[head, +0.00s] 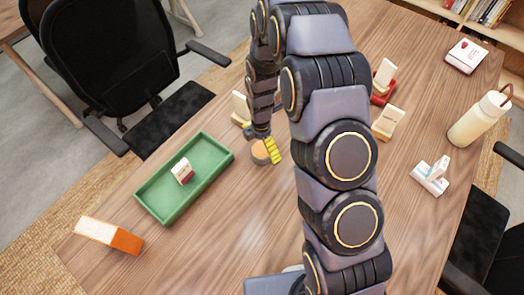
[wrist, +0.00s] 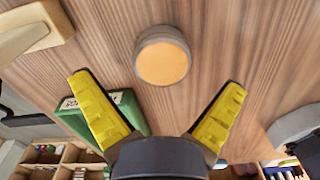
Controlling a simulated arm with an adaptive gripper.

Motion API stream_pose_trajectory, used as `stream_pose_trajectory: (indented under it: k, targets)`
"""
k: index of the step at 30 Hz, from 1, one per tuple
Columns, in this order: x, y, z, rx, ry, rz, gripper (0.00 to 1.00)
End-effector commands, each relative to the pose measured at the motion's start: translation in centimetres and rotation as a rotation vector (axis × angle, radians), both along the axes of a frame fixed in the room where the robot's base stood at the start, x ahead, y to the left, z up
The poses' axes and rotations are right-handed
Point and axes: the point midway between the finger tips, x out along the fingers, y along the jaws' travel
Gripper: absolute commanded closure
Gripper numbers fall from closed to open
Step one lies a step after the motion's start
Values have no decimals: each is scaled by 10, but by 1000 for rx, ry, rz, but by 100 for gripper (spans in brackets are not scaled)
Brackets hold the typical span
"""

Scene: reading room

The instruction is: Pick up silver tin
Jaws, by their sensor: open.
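A small round tin (head: 259,153) with a grey side and a flat orange top stands on the wooden table, right of the green tray, in the head view. In the wrist view the tin (wrist: 162,62) lies ahead of my fingertips, centred between them. My gripper (wrist: 158,84) is open, with its two yellow fingers spread wide and nothing between them. In the head view my gripper (head: 270,149) is close beside the tin, and one yellow finger shows at its right. I cannot tell from these views how high the fingers are above the table.
A green tray (head: 209,190) holds a small cream and dark-red item (head: 182,171). A yellow-based stand (head: 241,108) is just behind the tin. Bare table lies in front of the tin.

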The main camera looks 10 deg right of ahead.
Motion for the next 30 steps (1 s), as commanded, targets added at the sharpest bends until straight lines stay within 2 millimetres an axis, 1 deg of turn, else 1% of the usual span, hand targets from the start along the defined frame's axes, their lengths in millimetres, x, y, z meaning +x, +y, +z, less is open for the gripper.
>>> stream_pose_trajectory:
  k: [3, 6, 9, 14, 15, 17, 18, 19, 20, 30]
  targets:
    - [-3, -2, -20, 0, 4, -1, 1]
    - [-3, -2, -32, 0, 6, -3, 1]
    - [-2, -2, -36, 0, 1, -2, 1]
    - [-2, -1, -36, 1, 0, -2, 1]
    - [-2, -1, -35, 1, 0, -2, 18]
    - [-2, -1, -35, 1, 0, -2, 44]
    - [-2, -1, -35, 1, 0, -2, 60]
    - [-2, -1, -35, 1, 0, -2, 69]
    - [-2, -1, -35, 1, 0, -2, 71]
    - [-1, -1, -35, 1, 0, -2, 71]
